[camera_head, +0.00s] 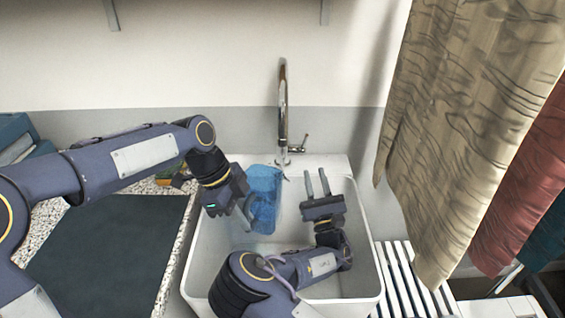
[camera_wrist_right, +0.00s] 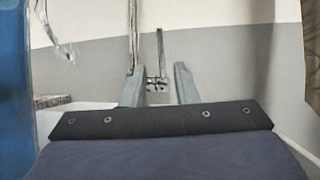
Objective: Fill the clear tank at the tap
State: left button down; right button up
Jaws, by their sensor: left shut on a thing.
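The clear tank (camera_head: 265,188) is blue-tinted and see-through, and is held upright inside the white sink basin (camera_head: 370,270). My left gripper (camera_head: 248,210) is shut on its left side. The chrome tap (camera_head: 283,100) stands at the back of the sink, its spout above and just behind the tank. A clear streak that looks like water (camera_wrist_right: 55,30) shows in the right wrist view; I cannot tell whether it enters the tank. My right gripper (camera_head: 317,184) is open and empty, its fingers pointing at the tap's lever (camera_head: 305,140). The lever (camera_wrist_right: 160,55) appears between the fingers, apart from them.
A dark mat (camera_head: 100,250) lies on the speckled counter left of the sink. Beige and red cloths (camera_head: 470,120) hang at the right, near the sink's right side. A white slatted rack (camera_head: 405,280) stands right of the basin. A wall is close behind the tap.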

dwell(0.3)
jog(key=shift+c, duration=0.5)
jog(key=shift+d+f+m, duration=0.15)
jog(key=shift+d+m, duration=0.05)
jog(key=shift+m, duration=0.1)
jog(key=shift+c, duration=1.3)
jog(key=d+f+m+h, duration=0.1)
jog(key=m, duration=0.2)
jog(key=d+f+m+g+h, duration=0.1)
jog(key=m, duration=0.2)
jog(key=d+f+m+h, duration=0.1)
jog(key=m, duration=0.1)
jog(key=shift+s+d+f+m+g+h, duration=0.2)
jog(key=shift+d+f+m+g+h, duration=0.1)
jog(key=shift+d+m+g, duration=0.1)
grip_shut()
jog(key=m+y, duration=0.3)
jog(key=m, duration=0.5)
send_near(307, 137)
jog(key=shift+m, duration=0.3)
jog(key=x, duration=0.7)
